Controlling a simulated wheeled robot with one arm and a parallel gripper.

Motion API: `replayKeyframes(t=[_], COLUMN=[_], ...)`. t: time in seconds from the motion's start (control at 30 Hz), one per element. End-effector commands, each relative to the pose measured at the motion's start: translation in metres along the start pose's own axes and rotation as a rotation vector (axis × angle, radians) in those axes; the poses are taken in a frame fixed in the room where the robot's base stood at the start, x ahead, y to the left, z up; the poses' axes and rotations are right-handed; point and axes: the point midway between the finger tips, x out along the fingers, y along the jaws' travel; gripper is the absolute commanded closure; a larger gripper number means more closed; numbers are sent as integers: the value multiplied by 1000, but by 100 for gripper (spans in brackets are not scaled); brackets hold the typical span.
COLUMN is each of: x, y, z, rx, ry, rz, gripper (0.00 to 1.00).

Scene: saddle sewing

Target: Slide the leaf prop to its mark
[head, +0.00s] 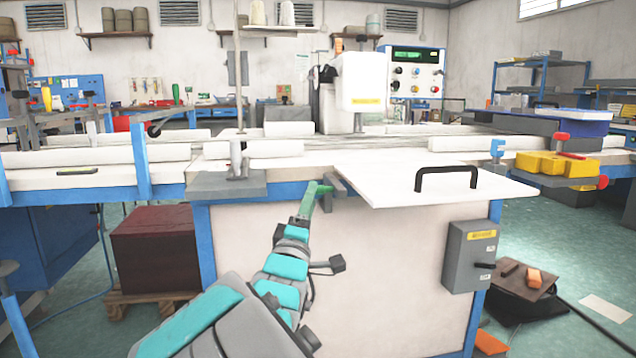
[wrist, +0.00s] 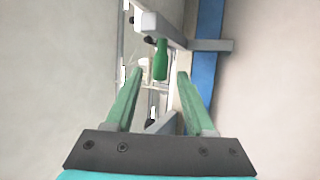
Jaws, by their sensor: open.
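A white leaf (head: 440,184) with a black handle lies level at the front right of the worktable. Below its left edge is a grey bar (head: 342,187), seen also in the wrist view (wrist: 161,27). A green knob (wrist: 160,62) hangs from this bar, probably the leaf prop's grip. My gripper (head: 318,194) is just below the table's front edge, left of the leaf. In the wrist view my gripper's green fingers (wrist: 159,78) are open, with the knob ahead between their tips and a gap on each side. I cannot make out the mark.
A grey bracket plate (head: 226,185) juts from the table edge left of my gripper. A grey switch box (head: 470,256) is on the cabinet's right front. A dark red block (head: 155,250) stands on a pallet at left. Yellow clamps (head: 555,164) are at right.

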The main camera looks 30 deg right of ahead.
Motion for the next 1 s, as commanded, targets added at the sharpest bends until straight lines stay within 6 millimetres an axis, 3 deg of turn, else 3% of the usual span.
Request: replayKeyframes(t=[0.5, 0.93, 1.0], x=[61, 68, 68], y=[-1, -1, -1], z=[0, 0, 0], rx=[3, 2, 2], ry=[1, 2, 2], rz=[-1, -3, -3], gripper=[46, 46, 52])
